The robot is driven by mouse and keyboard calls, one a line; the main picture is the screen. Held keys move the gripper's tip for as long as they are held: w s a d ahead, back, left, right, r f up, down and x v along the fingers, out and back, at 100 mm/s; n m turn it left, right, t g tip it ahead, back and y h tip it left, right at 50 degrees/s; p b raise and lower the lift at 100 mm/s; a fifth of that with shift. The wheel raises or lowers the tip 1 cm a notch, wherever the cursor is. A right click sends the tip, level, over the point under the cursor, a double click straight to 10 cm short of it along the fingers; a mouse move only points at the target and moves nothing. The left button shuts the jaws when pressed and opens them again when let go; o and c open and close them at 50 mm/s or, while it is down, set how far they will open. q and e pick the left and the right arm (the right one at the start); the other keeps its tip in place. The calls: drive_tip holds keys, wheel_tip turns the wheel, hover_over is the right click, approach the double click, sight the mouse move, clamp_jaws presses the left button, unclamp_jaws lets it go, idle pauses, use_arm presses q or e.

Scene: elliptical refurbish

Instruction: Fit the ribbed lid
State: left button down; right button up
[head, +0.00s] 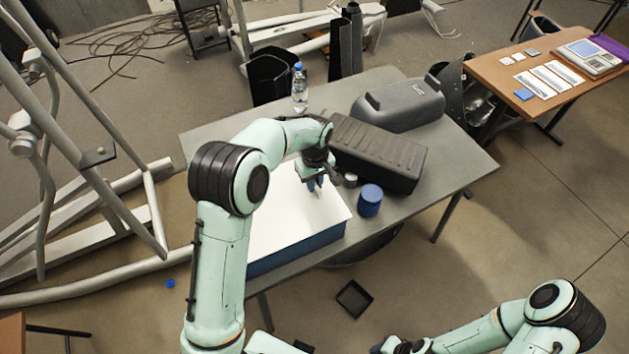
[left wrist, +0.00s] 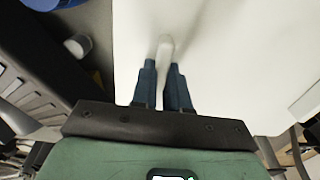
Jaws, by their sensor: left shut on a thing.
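My left gripper (head: 316,186) points down over the white top of a box (head: 285,226) with blue sides. In the left wrist view its blue fingers (left wrist: 164,66) are shut on a small, pale, narrow thing (left wrist: 165,46). I cannot make out ribs on it, and it blends with the white surface behind. A blue cylindrical jar (head: 369,201) stands right of the box. A small pale cylinder (head: 350,180) stands between the jar and the gripper; it also shows in the left wrist view (left wrist: 78,46). My right gripper (head: 393,346) is partly cut off at the bottom edge.
A black ribbed case (head: 380,151) lies just right of the left gripper. Behind it is a grey canister (head: 400,103). A water bottle (head: 299,88) stands at the back of the grey table (head: 455,165). The table's right end is clear. A small black tray (head: 354,299) lies on the floor.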

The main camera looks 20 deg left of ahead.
use_arm(q)
drive_tip(key=shift+f, duration=0.35)
use_arm(e)
drive_tip(key=shift+s+f, duration=0.15)
use_arm(q)
drive_tip(key=c, duration=1.1)
unclamp_jaws()
drive_tip(key=shift+o, duration=0.2)
wheel_tip(320, 180, up, 13)
drive_tip(key=shift+r+p, duration=0.2)
drive_tip(key=shift+p, duration=0.25)
use_arm(e)
drive_tip(key=shift+w+r, duration=0.7)
drive_tip(key=shift+r, duration=0.05)
use_arm(q)
drive_tip(key=shift+f, duration=0.1)
use_arm(e)
drive_tip(key=shift+s, duration=0.1)
